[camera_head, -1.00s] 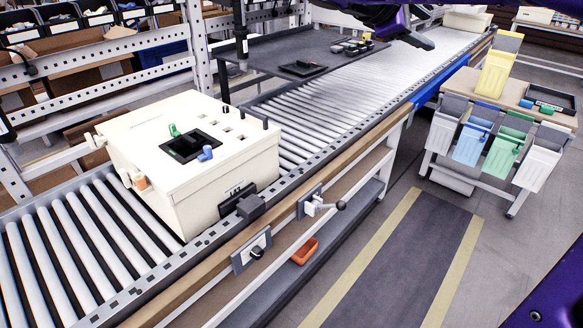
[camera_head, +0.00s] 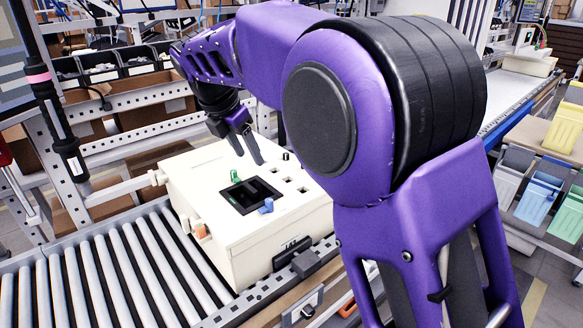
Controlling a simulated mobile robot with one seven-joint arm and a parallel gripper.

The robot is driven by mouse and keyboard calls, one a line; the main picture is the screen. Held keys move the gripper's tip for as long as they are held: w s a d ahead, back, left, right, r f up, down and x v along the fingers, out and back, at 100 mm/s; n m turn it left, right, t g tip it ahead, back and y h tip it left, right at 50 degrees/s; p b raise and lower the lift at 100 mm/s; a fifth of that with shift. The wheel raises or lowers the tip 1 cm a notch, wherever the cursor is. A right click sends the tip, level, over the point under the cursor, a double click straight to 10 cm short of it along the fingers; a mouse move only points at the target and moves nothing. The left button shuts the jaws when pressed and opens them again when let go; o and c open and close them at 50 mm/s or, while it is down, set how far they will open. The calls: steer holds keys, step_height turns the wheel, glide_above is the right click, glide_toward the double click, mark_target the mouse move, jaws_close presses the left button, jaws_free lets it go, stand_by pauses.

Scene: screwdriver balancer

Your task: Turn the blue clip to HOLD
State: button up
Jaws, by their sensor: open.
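The cream box (camera_head: 235,255) stands on the roller conveyor, with a dark square recess (camera_head: 240,205) in its top. The blue clip (camera_head: 267,207) sits at the recess's right front edge. A green clip (camera_head: 235,175) sits at the recess's far edge. My gripper (camera_head: 249,156) is open and empty, pointing down above the back of the box top, beyond the green clip. It is apart from the blue clip. No HOLD marking can be read from here.
My purple arm hides the right part of the conveyor. Bare rollers (camera_head: 110,275) lie to the left of the box. A dark post (camera_head: 60,125) with a pink band hangs at the left. Blue and white bins (camera_head: 540,202) stand at the far right.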

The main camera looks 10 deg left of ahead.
glide_toward(268, 200)
steer(key=x, duration=0.9)
jaws_close()
